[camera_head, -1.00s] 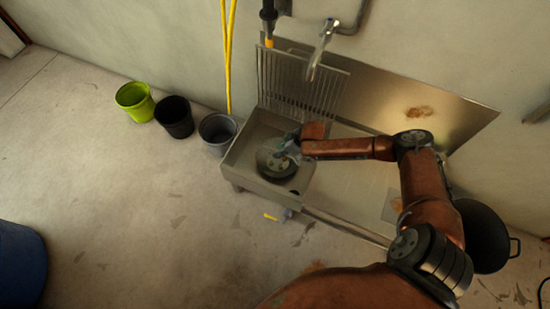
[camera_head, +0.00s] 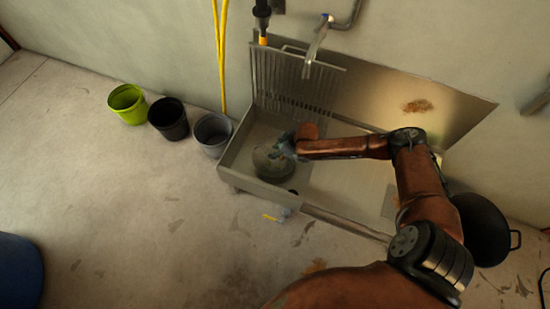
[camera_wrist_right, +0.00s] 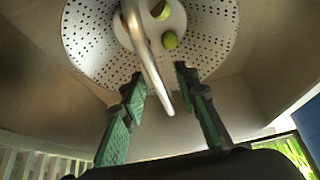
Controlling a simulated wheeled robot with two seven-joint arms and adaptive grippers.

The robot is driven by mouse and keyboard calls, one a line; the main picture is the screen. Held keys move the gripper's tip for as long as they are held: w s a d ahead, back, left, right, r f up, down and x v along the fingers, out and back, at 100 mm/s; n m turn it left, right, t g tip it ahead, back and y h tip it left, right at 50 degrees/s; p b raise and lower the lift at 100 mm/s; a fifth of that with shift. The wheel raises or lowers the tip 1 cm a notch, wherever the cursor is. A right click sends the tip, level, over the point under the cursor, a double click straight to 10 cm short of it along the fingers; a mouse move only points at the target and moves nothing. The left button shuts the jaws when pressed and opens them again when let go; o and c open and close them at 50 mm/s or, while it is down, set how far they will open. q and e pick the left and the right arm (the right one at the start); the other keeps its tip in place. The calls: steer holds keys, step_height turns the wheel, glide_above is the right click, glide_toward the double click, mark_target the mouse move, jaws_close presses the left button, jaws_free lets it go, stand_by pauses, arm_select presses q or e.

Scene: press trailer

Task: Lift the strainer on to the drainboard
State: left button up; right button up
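The strainer (camera_head: 273,166) is a round, pale metal bowl with many small holes, standing in the sink basin at the left of the steel unit. In the right wrist view the strainer (camera_wrist_right: 92,45) shows up close, with a long silver handle (camera_wrist_right: 147,62) and green round items in it. My right gripper (camera_wrist_right: 161,76) is open, its green-padded fingers apart on either side of the handle, with gaps visible. In the head view my right gripper (camera_head: 284,148) is over the strainer and partly hides it. The drainboard (camera_head: 345,188) is the flat steel surface right of the basin. My left gripper is out of view.
A tap (camera_head: 317,44) and a slatted rack (camera_head: 288,85) stand behind the basin. Green, black and grey buckets (camera_head: 213,134) line the wall at left. A dark pot (camera_head: 483,230) is at the right. My right arm spans the drainboard.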

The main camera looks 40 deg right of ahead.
steer(key=shift+c, duration=0.6)
jaws_close()
stand_by(0.3)
